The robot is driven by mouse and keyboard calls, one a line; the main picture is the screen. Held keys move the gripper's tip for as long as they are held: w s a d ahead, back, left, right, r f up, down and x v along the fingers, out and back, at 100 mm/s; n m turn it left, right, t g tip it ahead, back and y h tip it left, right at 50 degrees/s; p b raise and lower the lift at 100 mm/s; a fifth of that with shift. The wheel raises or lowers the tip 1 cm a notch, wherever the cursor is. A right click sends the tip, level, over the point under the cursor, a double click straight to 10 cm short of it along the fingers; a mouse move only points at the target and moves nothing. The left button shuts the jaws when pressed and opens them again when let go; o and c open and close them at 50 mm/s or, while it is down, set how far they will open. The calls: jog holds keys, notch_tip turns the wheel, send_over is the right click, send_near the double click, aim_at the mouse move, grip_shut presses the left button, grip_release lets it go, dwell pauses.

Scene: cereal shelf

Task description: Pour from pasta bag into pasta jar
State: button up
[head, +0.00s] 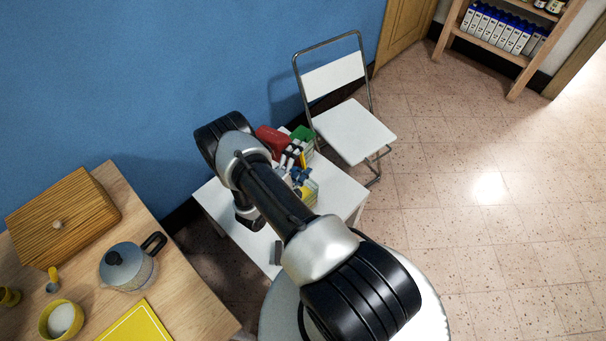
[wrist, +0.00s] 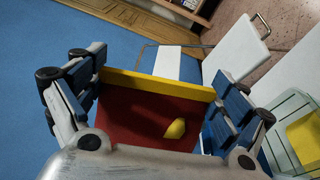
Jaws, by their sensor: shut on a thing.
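In the wrist view, my gripper (wrist: 155,100) has its blue-padded fingers on either side of a red pack with a yellow edge, which appears to be the pasta bag (wrist: 130,112). A small yellow shape shows on its red face. A clear-walled container with yellow in it, seemingly the pasta jar (wrist: 275,150), stands at the right edge, apart from the bag and partly cut off. In the head view, my gripper (head: 295,174) is over the small white table, partly hidden by my arm. I cannot tell how full the jar is.
Red (head: 270,138) and green (head: 303,134) items show at the back of the white table (head: 345,192). A white folding chair (head: 353,130) stands behind it. A wooden counter (head: 185,292) at left holds a pot (head: 130,268) and a bowl (head: 62,318).

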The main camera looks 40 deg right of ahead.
jog(key=shift+s+f+m+b, duration=0.25)
jog(key=shift+f+m+b, duration=0.5)
jog(key=shift+f+m, duration=0.15)
dwell(3.2)
jog(key=shift+s+d+m, duration=0.1)
jog(key=shift+m, duration=0.3)
dwell(3.5)
